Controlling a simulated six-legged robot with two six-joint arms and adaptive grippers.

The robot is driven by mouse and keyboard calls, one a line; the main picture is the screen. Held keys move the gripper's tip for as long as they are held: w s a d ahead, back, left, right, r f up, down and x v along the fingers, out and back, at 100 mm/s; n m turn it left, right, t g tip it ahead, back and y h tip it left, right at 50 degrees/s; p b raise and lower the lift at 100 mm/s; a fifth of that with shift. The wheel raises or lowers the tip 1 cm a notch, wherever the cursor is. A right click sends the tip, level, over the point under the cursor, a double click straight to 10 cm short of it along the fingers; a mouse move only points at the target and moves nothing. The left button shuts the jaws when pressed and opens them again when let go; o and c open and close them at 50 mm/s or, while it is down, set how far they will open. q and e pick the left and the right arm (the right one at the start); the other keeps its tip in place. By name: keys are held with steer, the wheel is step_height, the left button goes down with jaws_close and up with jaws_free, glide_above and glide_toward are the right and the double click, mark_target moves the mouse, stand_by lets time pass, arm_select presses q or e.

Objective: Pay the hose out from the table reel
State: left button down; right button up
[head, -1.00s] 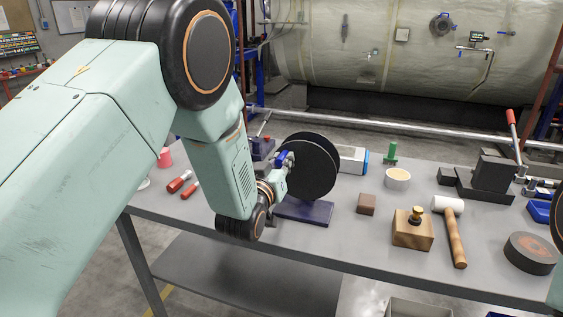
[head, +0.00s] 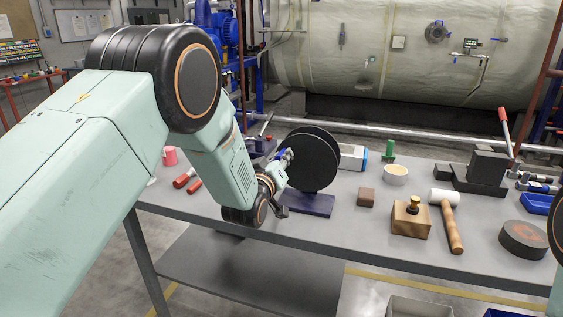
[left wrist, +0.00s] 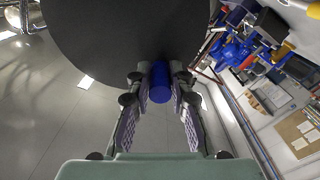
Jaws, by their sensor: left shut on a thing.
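The table reel (head: 316,163) is a black disc-sided drum upright on a dark purple base (head: 307,204) on the grey table. A blue handle (left wrist: 159,83) sticks out from its black side face, seen close up in the left wrist view. My left gripper (head: 285,160) is at the reel's left side. In the left wrist view its two fingers (left wrist: 160,92) are shut on the blue handle, one on each side. I cannot make out any hose on the reel. My right gripper is not in view.
The grey table (head: 352,230) holds a brown block (head: 366,197), a wooden block with a brass knob (head: 411,219), a mallet (head: 453,222), a cream bowl (head: 396,174) and a dark round disc (head: 523,240). Red-handled tools (head: 184,180) lie left of the reel.

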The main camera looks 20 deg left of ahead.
mark_target(297, 182)
arm_select(q)
steer(key=shift+a+f+n+b, duration=0.3)
steer(key=shift+f+n, duration=0.3)
steer(key=shift+n, duration=0.4)
steer(key=f+n, duration=0.2)
steer(key=n, duration=0.2)
steer(key=d+f+n+b, duration=0.1)
steer(key=f+n, duration=0.1)
steer(key=n, duration=0.3)
steer(key=d+f+n+b, duration=0.1)
steer(key=f+n, duration=0.1)
steer(key=n, duration=0.2)
steer(key=shift+d+f+n, duration=0.1)
steer(key=shift+f+n, duration=0.05)
steer(key=shift+n, duration=0.15)
steer(key=shift+s+d+f+n, duration=0.1)
steer(key=shift+d+f+n, duration=0.25)
steer(key=shift+n, duration=0.55)
steer(key=shift+d+f+n, duration=0.15)
steer(key=shift+d+n, duration=0.4)
steer(key=shift+n, duration=0.35)
steer(key=c, duration=1.2)
jaws_free()
steer(key=shift+r, duration=0.1)
